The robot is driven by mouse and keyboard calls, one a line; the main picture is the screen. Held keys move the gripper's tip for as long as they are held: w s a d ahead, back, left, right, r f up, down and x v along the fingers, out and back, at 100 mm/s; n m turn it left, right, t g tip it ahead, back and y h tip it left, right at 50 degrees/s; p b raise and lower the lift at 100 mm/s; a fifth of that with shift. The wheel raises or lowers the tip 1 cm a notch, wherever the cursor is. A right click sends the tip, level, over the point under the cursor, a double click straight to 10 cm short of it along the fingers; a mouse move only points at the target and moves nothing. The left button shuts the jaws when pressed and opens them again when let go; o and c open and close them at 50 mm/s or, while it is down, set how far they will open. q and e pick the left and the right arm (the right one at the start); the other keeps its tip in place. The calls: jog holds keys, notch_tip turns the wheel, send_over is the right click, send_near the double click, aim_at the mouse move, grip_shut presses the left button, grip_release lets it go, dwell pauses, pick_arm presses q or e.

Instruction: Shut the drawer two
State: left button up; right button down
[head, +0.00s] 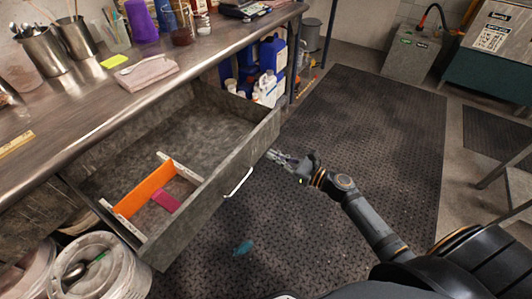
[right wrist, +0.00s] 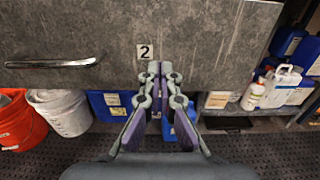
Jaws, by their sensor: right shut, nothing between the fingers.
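The drawer two (head: 206,195) is pulled out from under the metal counter in the head view. Inside it are an orange divider (head: 145,189) and a pink item (head: 166,202). In the right wrist view its grey front (right wrist: 210,30) fills the upper part, with a "2" label (right wrist: 144,52) and a bar handle (right wrist: 52,64) left of it. My right gripper (head: 272,154) is shut and empty, close to the drawer front, right of the handle. In the right wrist view its fingertips (right wrist: 160,66) overlap the front's lower edge; contact cannot be told. My left gripper is out of view.
The counter (head: 110,97) holds cups, a folded cloth (head: 146,73) and tools. White buckets (head: 98,268) stand below the drawer at left. Blue and white jugs (head: 268,85) stand under the counter. A dark mat (head: 370,130) covers open floor; a teal item (head: 243,247) lies on it.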

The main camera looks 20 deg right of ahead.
aim_at(258, 148)
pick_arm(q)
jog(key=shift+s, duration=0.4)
pick_arm(e)
jog(key=shift+x, duration=1.8)
jog(key=shift+w, duration=0.1)
